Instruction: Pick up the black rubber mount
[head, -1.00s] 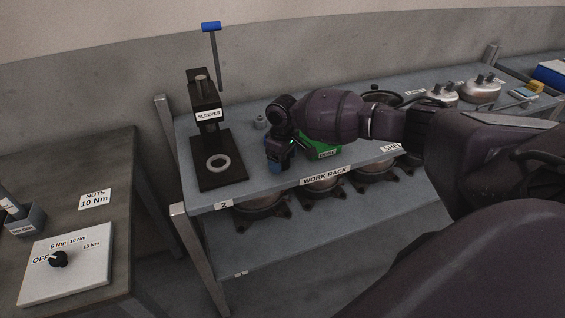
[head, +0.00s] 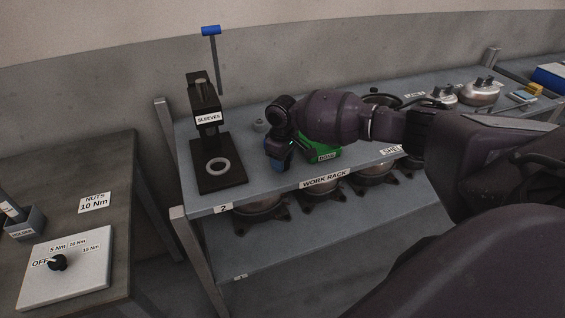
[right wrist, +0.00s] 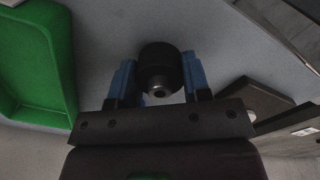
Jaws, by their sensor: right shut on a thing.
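The black rubber mount (right wrist: 160,68) shows in the right wrist view as a short black cylinder with a metal sleeve end facing the camera. It sits between the two blue fingers of my right gripper (right wrist: 160,84), which is shut on it. In the head view my right gripper (head: 279,162) is low over the front left of the work rack, between the sleeve press and the green tray. The mount is hidden there behind the gripper. My left gripper is not in view.
The green tray (head: 322,155), labelled DONE, is right of the gripper; it also shows in the right wrist view (right wrist: 66,62). The black SLEEVES press (head: 206,176) stands left, with a pale ring on its base. A small grey part (head: 259,124) stands behind the gripper.

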